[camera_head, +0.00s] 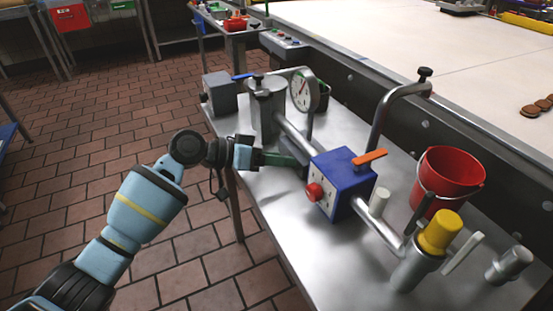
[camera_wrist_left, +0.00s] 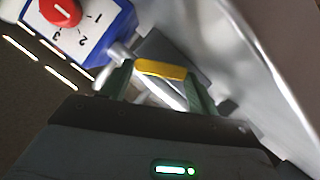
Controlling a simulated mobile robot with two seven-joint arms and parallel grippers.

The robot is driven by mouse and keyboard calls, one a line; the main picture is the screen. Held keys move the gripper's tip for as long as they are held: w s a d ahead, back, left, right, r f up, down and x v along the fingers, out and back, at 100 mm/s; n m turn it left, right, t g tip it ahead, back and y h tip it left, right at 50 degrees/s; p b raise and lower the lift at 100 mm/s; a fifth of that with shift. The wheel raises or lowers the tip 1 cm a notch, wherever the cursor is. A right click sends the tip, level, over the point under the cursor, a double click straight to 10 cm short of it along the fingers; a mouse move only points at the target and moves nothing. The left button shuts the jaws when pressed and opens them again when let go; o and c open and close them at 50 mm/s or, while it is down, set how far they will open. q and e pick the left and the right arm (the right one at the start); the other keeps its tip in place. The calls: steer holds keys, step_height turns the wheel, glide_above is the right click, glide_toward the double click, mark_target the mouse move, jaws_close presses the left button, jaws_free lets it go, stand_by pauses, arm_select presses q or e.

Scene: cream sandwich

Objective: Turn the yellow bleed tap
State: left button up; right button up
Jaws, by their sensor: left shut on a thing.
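The yellow bleed tap (camera_wrist_left: 160,69) shows in the left wrist view as a short yellow bar between my two green fingers, in front of a grey metal part. My left gripper (camera_head: 288,159) is shut on it, one finger at each end of the bar; its fingers also show in the wrist view (camera_wrist_left: 158,78). In the head view the gripper reaches in from the left, below the metal pipe, and I cannot make out the tap there. My right gripper is in neither view.
A blue box (camera_head: 343,182) with a red knob and orange lever sits right of the gripper. A round gauge (camera_head: 304,90) and grey cylinder (camera_head: 266,110) stand behind it. A red bucket (camera_head: 448,180) and yellow-capped cylinder (camera_head: 438,232) stand right on the metal table (camera_head: 290,235).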

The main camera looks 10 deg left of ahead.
arm_select(q)
steer(key=shift+w+a+n, duration=0.1)
steer(key=shift+n, duration=0.3)
steer(key=shift+h, duration=0.3)
steer(key=o, duration=1)
steer(key=shift+c, duration=0.2)
steer(key=shift+v, duration=3.95)
steer(key=shift+w+r, duration=0.1)
steer(key=shift+c, duration=0.2)
